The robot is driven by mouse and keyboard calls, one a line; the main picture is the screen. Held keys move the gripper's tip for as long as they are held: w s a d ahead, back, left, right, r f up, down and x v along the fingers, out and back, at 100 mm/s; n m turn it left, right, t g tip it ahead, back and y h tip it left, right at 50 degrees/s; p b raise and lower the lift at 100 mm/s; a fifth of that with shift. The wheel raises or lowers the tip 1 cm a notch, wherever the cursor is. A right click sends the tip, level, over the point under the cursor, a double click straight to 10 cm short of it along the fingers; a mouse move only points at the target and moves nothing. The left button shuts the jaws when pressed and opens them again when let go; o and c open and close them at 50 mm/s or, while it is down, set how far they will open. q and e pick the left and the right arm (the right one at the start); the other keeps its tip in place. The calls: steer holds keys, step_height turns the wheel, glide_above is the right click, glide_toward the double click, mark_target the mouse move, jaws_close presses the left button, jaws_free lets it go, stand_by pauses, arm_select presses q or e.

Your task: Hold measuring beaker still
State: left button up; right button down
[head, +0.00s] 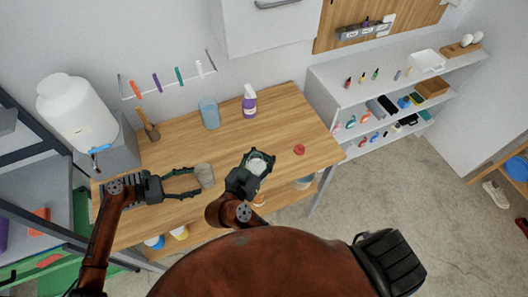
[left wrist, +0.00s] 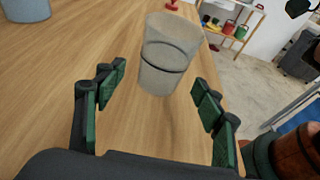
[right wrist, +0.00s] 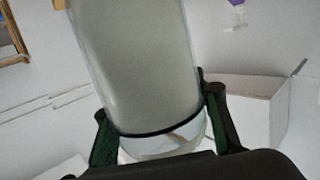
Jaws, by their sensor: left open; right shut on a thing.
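A clear greyish beaker (head: 205,175) stands upright on the wooden table (head: 175,140). My left gripper (head: 196,181) is open at table height, its fingers pointing at this beaker. In the left wrist view the beaker (left wrist: 165,55), with a dark ring around it, is at and just beyond the open fingertips, with no visible contact. My right gripper (head: 259,157) is shut on a second clear vessel (head: 257,165), with whitish contents or base. In the right wrist view this vessel (right wrist: 140,65) has a dark line near its bottom. I cannot tell which is the measuring beaker.
A purple spray bottle (head: 249,103) and a blue container (head: 209,114) stand at the table's back. A small red object (head: 299,149) lies to the right. A hammer-like tool (head: 149,127) is at the left. The table between the back items and my grippers is clear.

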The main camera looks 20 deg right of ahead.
mark_target(200, 180)
arm_select(q)
steer(key=x, duration=0.3)
steer(key=shift+s+d+r+p, duration=0.15)
steer(key=shift+s+p, duration=0.05)
steer(key=shift+p, duration=0.2)
steer(key=shift+x, duration=0.8)
steer(key=shift+c, duration=0.3)
steer(key=c, duration=0.8)
